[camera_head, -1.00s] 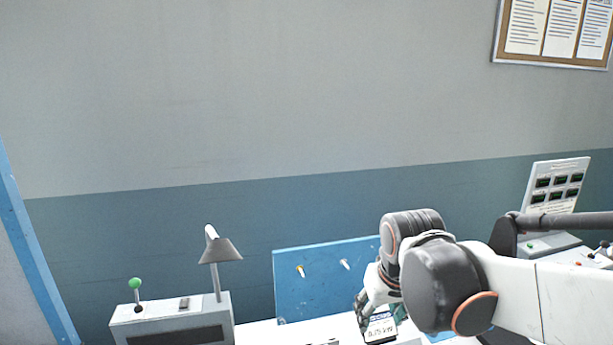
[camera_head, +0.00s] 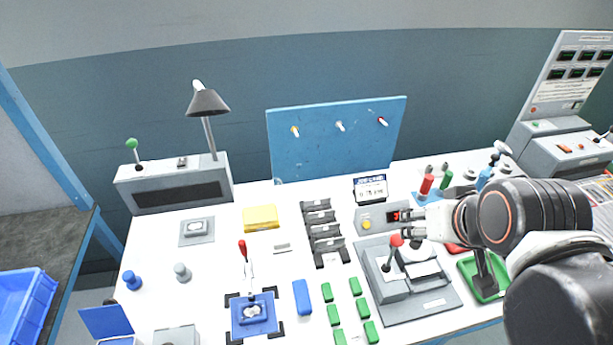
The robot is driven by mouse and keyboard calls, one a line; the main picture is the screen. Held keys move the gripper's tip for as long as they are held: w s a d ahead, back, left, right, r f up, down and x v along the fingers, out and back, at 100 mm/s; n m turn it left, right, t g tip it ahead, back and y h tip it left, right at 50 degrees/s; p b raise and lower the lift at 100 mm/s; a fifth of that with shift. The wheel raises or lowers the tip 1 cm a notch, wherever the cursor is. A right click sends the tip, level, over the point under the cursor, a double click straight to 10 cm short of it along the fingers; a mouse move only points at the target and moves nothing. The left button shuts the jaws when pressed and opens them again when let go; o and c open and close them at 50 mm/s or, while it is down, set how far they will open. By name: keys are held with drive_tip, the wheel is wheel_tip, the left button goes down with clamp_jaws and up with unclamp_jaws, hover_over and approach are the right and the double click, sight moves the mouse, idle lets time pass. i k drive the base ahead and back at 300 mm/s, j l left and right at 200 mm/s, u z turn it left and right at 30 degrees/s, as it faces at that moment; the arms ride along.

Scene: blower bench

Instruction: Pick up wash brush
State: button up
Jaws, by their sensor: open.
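I cannot tell for certain which thing is the wash brush. My gripper (camera_head: 404,228) is open and empty at the right of the bench. Its fingers point left, in front of the grey box with a yellow button (camera_head: 367,225) and above the grey lever machine. A dark upright piece stands at the green tray (camera_head: 493,292), partly hidden by my arm. A red-handled thin tool (camera_head: 243,252) stands above a blue square pad, away from my gripper. My arm hides part of the right side of the bench.
The lever machine's red knob (camera_head: 396,240) stands close below my gripper. Red and green bottles (camera_head: 427,184) stand behind it. A blue pegboard (camera_head: 335,145) and a lamp (camera_head: 208,102) rise at the back. Bare white bench shows at the left (camera_head: 150,262).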

sight(301, 294)
drive_tip(key=k+j+z, duration=0.25)
drive_tip(key=j, duration=0.15)
drive_tip(key=k+j+z, duration=0.2)
drive_tip(key=j, duration=0.2)
drive_tip(key=k+j+z, duration=0.25)
drive_tip(key=i+j, duration=0.05)
drive_tip(key=j, duration=0.1)
